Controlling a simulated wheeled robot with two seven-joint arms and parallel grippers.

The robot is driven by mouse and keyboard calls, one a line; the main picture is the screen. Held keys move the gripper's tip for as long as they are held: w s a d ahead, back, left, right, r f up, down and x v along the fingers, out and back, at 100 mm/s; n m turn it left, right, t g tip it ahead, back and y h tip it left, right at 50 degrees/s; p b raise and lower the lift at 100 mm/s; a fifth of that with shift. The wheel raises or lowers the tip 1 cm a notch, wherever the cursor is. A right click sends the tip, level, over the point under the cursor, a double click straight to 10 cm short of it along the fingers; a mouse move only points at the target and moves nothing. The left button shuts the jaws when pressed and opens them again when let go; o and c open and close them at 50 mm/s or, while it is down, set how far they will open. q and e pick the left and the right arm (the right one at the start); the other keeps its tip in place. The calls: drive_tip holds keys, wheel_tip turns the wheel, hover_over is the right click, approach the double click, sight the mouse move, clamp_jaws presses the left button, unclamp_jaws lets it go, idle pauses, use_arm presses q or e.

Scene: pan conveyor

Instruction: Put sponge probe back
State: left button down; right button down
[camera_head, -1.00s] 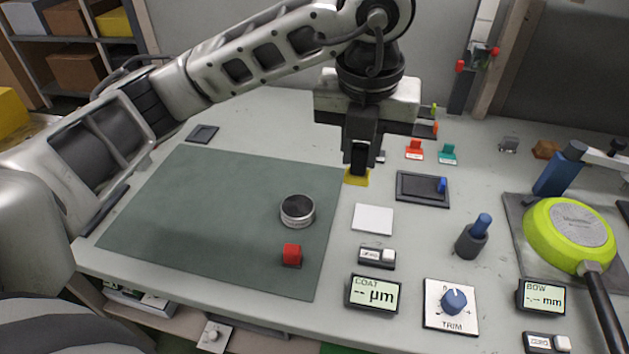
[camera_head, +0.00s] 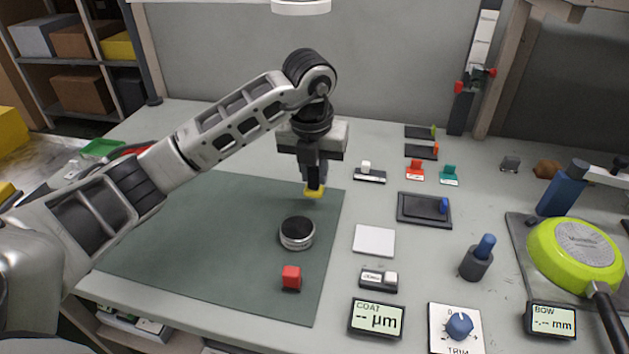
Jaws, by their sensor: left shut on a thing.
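My left gripper (camera_head: 314,172) points down over the back right part of the green mat (camera_head: 190,225). It is shut on the sponge probe, whose yellow sponge foot (camera_head: 314,192) shows just below the fingers. The fingers hide most of the probe's upper part. The foot appears above the mat, behind a round metal ring-like piece (camera_head: 297,233); the exact height is hard to tell. My right gripper is not in view.
A red block (camera_head: 291,277) lies on the mat. To the right are a white plate (camera_head: 374,240), a dark tray (camera_head: 412,209), a blue-handled tool in a holder (camera_head: 476,264) and a lime pan (camera_head: 558,262). Small red (camera_head: 414,171) and teal (camera_head: 449,175) stands are behind.

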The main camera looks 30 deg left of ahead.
sight(314, 188)
use_arm(q)
drive_tip(key=shift+f, duration=1.55)
drive_tip(key=c, duration=1.3)
unclamp_jaws()
drive_tip(key=shift+s, duration=0.1)
drive_tip(key=shift+r, duration=0.1)
wheel_tip(314, 188, up, 12)
drive_tip(key=s+p, duration=0.1)
drive_tip(key=shift+s+d, duration=0.3)
drive_tip(key=shift+s, duration=0.1)
